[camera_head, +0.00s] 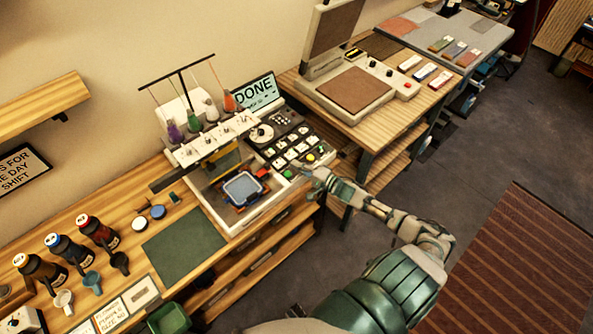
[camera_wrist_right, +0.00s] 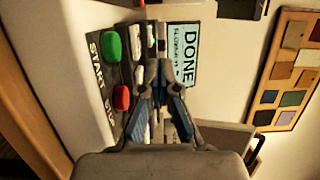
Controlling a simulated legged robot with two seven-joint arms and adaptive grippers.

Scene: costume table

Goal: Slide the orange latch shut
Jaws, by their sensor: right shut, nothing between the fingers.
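The embroidery machine (camera_head: 210,150) stands on the wooden bench, with a blue hoop (camera_head: 243,188) on its bed. A small orange-red part (camera_head: 263,173) sits at the hoop's right rear corner. It looks like the latch, but it is too small for me to tell its position. My right gripper (camera_head: 300,168) is to the right of the hoop, apart from it, near the front edge of the button panel. In the right wrist view the gripper (camera_wrist_right: 160,75) is shut and empty, in front of the panel. The latch does not show there. My left gripper is out of view.
The screen (camera_head: 260,92) reads DONE. The wrist view shows a green button (camera_wrist_right: 111,46) and a red button (camera_wrist_right: 122,97) close to the fingers. Thread cones stand above the machine. A green mat (camera_head: 183,247) lies left of it; a heat press (camera_head: 355,92) stands beyond.

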